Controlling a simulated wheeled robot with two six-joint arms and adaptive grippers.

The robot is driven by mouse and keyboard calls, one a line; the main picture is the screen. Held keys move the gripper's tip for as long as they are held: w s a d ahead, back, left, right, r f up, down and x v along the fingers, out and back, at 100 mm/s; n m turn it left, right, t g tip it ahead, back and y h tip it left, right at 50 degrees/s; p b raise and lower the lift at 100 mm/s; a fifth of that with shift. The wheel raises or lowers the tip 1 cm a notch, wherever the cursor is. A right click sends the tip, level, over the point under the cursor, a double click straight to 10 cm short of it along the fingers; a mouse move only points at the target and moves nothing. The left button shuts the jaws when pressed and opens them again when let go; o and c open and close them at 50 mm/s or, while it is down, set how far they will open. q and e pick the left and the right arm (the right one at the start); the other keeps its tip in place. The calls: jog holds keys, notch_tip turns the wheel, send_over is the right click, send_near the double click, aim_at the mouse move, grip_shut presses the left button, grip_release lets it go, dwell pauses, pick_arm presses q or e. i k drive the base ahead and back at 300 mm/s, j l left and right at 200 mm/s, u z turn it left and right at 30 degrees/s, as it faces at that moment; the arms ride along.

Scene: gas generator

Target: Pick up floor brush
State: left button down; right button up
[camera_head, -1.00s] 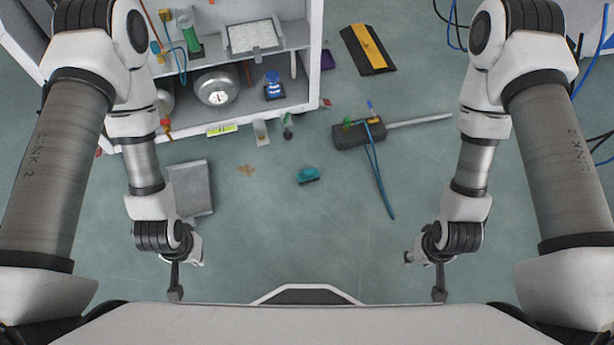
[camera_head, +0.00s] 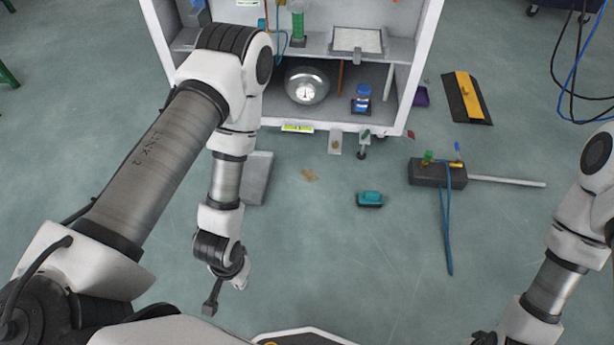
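A small teal block with a dark underside (camera_head: 369,199) lies on the floor right of centre and looks like a brush. I cannot tell for sure that it is the floor brush. My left gripper (camera_head: 224,283) hangs to the left of it, well apart, with no object seen in it. Its finger opening does not show clearly. My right gripper (camera_head: 485,338) is at the bottom edge, mostly cut off, and apart from the teal block.
A white shelf unit (camera_head: 425,60) stands at the back. A dark block with a pale rod and blue cord (camera_head: 437,174) lies at right. A grey panel (camera_head: 257,179) lies behind my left arm. A black-yellow ramp (camera_head: 468,97) is farther back. The floor around the teal block is clear.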

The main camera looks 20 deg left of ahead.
aim_at(371, 198)
jog(key=i+j+z, duration=0.3)
jog(key=i, duration=0.25)
jog(key=i+j+z, duration=0.35)
jog(key=i, duration=0.15)
